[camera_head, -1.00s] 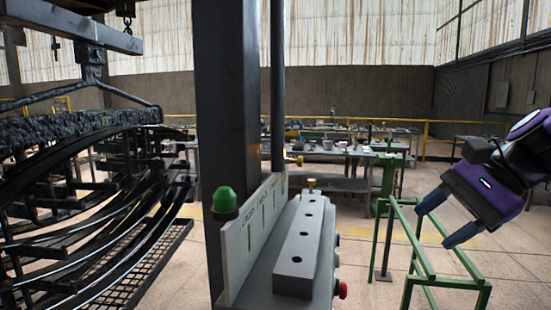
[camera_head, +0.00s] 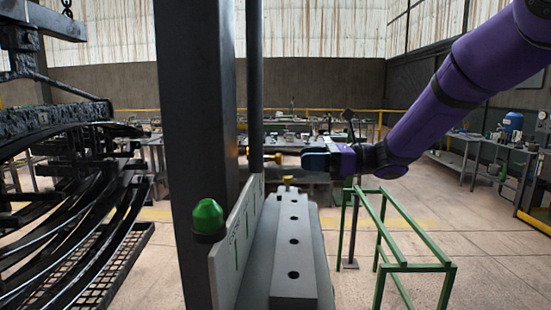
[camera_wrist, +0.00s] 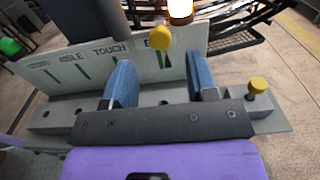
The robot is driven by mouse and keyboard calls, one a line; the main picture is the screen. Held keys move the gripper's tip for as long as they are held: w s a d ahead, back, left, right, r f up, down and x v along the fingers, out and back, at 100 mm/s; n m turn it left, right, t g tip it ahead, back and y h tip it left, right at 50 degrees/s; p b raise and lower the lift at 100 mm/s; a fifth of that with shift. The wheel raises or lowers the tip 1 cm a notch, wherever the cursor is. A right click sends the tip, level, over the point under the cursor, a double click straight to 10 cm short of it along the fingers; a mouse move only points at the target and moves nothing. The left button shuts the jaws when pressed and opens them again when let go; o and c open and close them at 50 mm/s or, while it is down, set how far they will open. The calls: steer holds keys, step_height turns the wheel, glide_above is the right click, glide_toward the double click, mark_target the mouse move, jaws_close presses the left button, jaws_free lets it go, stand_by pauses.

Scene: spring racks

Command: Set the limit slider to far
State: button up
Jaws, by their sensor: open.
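My gripper (camera_head: 308,158) is at the far end of the grey rail (camera_head: 294,270), jaws open. In the wrist view its two blue fingers (camera_wrist: 160,76) straddle a gap above the rail, with nothing held. A yellow knob (camera_wrist: 160,38) shows beyond that gap, in front of the label plate (camera_wrist: 80,65). It covers part of the last label after AISLE and TOUCH. In the head view a yellow knob (camera_head: 272,158) is just left of the fingertips. A second yellow knob (camera_wrist: 258,85) stands on a peg at the rail's end, right of the fingers. I cannot tell which knob is the slider's.
A dark post (camera_head: 200,130) and a green cap (camera_head: 208,215) stand left of the plate. A green frame (camera_head: 410,267) stands on the floor at right. Racked black springs (camera_head: 75,215) hang at left. A lit orange lamp (camera_wrist: 180,10) is near the gripper.

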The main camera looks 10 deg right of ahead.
mark_target(278, 157)
steer(key=a, duration=0.3)
steer(key=w+a, duration=0.1)
steer(key=a, duration=0.3)
steer(key=shift+w+a, duration=0.1)
steer(key=shift+w, duration=0.1)
